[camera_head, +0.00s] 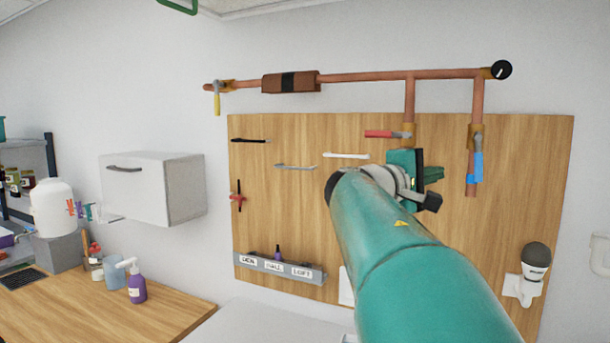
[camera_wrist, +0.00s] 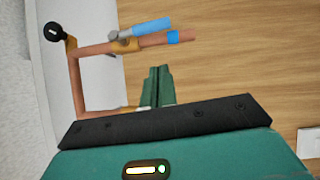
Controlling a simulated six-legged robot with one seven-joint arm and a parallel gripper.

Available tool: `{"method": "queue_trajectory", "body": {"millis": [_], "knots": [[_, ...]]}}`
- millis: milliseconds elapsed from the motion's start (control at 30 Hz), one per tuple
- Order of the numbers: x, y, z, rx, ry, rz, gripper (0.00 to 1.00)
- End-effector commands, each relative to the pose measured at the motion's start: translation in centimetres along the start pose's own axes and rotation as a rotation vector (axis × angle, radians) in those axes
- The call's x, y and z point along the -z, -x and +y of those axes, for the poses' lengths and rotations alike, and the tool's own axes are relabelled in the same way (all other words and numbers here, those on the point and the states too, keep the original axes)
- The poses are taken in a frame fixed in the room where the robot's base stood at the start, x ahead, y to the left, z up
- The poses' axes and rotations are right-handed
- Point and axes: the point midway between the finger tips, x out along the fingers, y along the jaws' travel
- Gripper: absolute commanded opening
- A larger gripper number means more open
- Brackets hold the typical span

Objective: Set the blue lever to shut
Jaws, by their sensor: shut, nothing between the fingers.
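The blue lever (camera_head: 478,166) sits on the brass valve (camera_head: 477,138) of the right vertical copper pipe. It points down, roughly along the pipe. In the wrist view the blue lever (camera_wrist: 152,27) lies nearly parallel beside its pipe. My gripper (camera_head: 436,174) is shut and empty, a little left of the blue lever in the head view and apart from it. In the wrist view my green fingers (camera_wrist: 158,88) are together, below the lever in the picture, with a gap between. My arm covers part of the board in the head view.
A red lever (camera_head: 380,134) sticks out left from the neighbouring pipe, just above my gripper. A yellow lever (camera_head: 217,104) hangs at the far left of the top pipe. Wooden board (camera_head: 545,190) right of the pipe is clear.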

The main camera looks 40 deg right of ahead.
Motion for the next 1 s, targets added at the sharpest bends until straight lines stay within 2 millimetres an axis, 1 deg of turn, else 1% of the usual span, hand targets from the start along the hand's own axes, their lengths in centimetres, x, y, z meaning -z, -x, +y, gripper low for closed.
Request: {"method": "queue_trajectory", "body": {"millis": [33,133,233,400,567,1000], "knots": [[0.0,-1.1,-0.1,0.001,0.001,-0.002,0.00],[0.0,-3.0,-0.1,0.001,0.001,-0.001,0.00],[-1.3,-4.2,0.0,0.000,-0.001,-0.001,0.00],[-2.4,-5.3,0.0,0.000,-0.001,0.004,0.00],[-2.7,-5.6,0.0,0.000,-0.001,0.004,0.00],[-2.5,-5.5,0.0,-0.004,0.007,0.005,0.00]]}}
